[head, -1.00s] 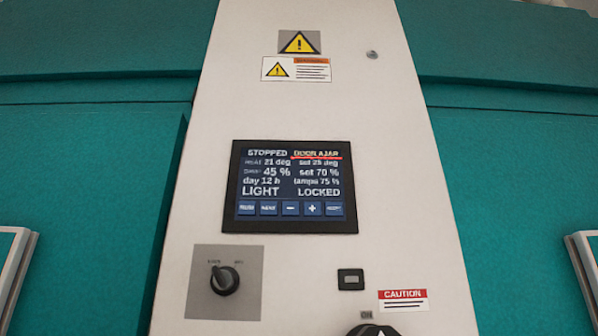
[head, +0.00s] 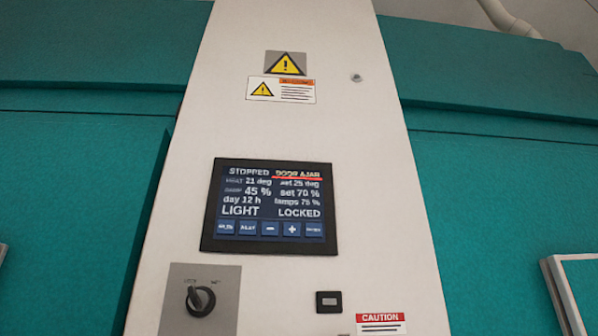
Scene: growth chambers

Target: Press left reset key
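A dark control screen (head: 270,206) is set in the white panel and reads STOPPED, DOOR AJAR underlined in red, LIGHT and LOCKED. Along its bottom runs a row of small blue keys; the leftmost key (head: 226,228) and the second key (head: 248,228) have labels too small to read surely, then come minus, plus and a last key. No key clearly reads as reset. My gripper is not in view.
A rotary key switch (head: 201,299) on a grey plate is below left of the screen. A small black rocker or socket (head: 329,302) and a CAUTION label (head: 381,324) are below right. Warning signs (head: 286,63) are above. Teal chamber walls (head: 500,190) flank the white panel.

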